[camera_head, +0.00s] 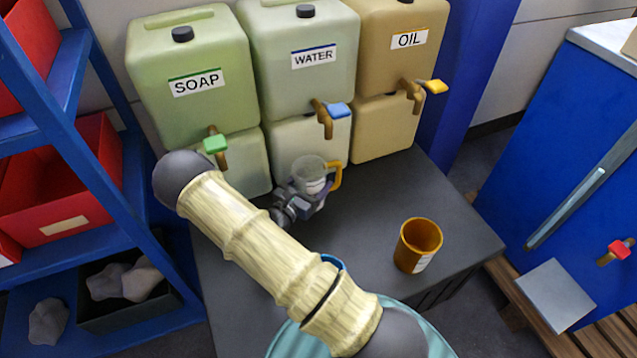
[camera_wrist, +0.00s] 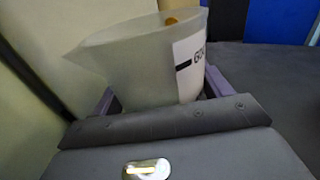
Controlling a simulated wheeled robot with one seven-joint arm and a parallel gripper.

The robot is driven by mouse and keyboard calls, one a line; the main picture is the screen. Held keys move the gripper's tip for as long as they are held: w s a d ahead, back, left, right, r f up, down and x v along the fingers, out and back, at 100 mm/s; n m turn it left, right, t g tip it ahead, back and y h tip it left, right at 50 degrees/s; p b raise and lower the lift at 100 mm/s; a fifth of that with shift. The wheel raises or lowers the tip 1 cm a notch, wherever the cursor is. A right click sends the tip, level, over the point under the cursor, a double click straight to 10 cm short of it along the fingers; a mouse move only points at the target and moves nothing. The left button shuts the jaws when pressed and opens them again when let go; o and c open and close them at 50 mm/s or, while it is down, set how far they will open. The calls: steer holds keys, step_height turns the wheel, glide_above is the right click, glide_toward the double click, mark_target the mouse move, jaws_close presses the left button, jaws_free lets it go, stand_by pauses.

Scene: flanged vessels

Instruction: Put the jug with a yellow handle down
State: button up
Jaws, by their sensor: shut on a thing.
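The jug with a yellow handle (camera_head: 314,170) is a small translucent grey jug in front of the water container, below and left of its blue tap. Its yellow handle (camera_head: 336,176) points right, away from my gripper. My gripper (camera_head: 306,190) is shut around the jug's body from the front left. In the wrist view the jug (camera_wrist: 140,62) stands roughly upright between the two purple fingers, its spout to the left and a white label on its right side. The jug's base is hidden, so I cannot tell whether it touches the dark table (camera_head: 375,200).
Soap (camera_head: 190,105), water (camera_head: 300,75) and oil (camera_head: 395,65) containers with taps stand along the back. An orange cup (camera_head: 418,246) stands at the table's right front. The table is clear between jug and cup. A blue shelf with red bins (camera_head: 62,200) is left.

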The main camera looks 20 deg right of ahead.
steer(key=shift+x, duration=1.35)
steer(key=shift+w+d, duration=0.2)
steer(key=shift+d, duration=0.15)
steer(key=shift+w+d+f+b, duration=0.1)
steer(key=shift+f+b, duration=0.3)
steer(key=shift+f, duration=0.45)
steer(key=shift+w+d+f+b, duration=0.1)
steer(key=shift+f+b, duration=0.25)
steer(key=shift+f, duration=0.5)
steer(key=shift+f, duration=0.2)
steer(key=o, duration=1.2)
steer(key=shift+c, duration=0.2)
